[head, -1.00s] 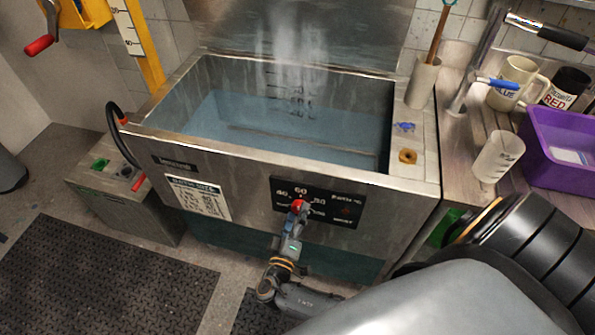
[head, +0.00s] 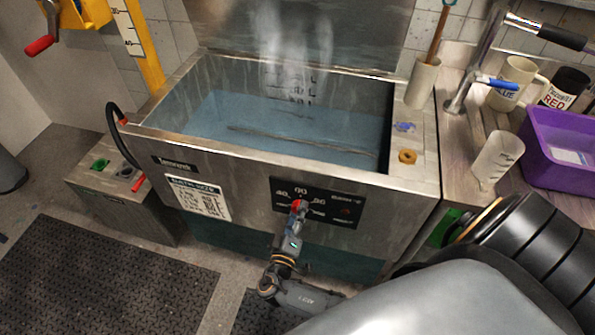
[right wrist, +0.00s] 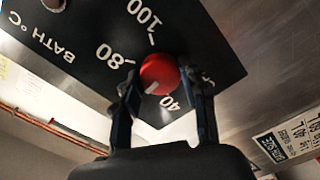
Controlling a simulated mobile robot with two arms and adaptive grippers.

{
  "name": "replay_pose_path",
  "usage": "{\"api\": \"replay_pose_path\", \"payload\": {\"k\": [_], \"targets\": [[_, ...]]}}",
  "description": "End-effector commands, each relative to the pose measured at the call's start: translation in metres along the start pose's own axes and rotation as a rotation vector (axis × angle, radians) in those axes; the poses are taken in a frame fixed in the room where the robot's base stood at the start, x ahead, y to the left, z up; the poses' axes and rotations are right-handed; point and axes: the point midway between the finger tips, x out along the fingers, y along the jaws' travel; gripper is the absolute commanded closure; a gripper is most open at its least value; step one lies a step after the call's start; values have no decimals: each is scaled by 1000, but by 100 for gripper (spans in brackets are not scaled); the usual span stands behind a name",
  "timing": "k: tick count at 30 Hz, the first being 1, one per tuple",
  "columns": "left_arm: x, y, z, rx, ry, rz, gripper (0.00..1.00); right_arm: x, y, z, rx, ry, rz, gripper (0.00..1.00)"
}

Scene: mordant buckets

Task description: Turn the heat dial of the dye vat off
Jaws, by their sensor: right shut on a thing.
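The dye vat (head: 150,145) is a steel tub of blue liquid with steam above it. Its black control panel (head: 345,212) on the front carries the red heat dial (head: 299,204); the dial also shows in the right wrist view (right wrist: 160,72). My right gripper (head: 297,213) reaches up to the panel from below and is shut on the dial, one finger on each side in the right wrist view (right wrist: 162,88). There the dial's pale mark points down-left, between the 80 and 40 labels. The 60 label is hidden there. My left gripper is out of view.
A brass ring (head: 408,157) lies on the vat's right ledge. A grey box (head: 110,190) stands left of the vat. Dark mats (head: 105,280) cover the floor.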

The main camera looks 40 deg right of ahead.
Motion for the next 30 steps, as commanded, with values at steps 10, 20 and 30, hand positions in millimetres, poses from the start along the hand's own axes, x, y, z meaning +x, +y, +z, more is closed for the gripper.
{"api": "replay_pose_path", "payload": {"k": [10, 20, 30], "targets": [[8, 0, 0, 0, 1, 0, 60, 0, -1, 1, -231, 2, -1, 89], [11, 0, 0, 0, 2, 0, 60, 0, -1, 0, -544, 1, -2, 89], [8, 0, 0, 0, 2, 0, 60, -1, 0, 0, -867, 1, -1, 89]]}}
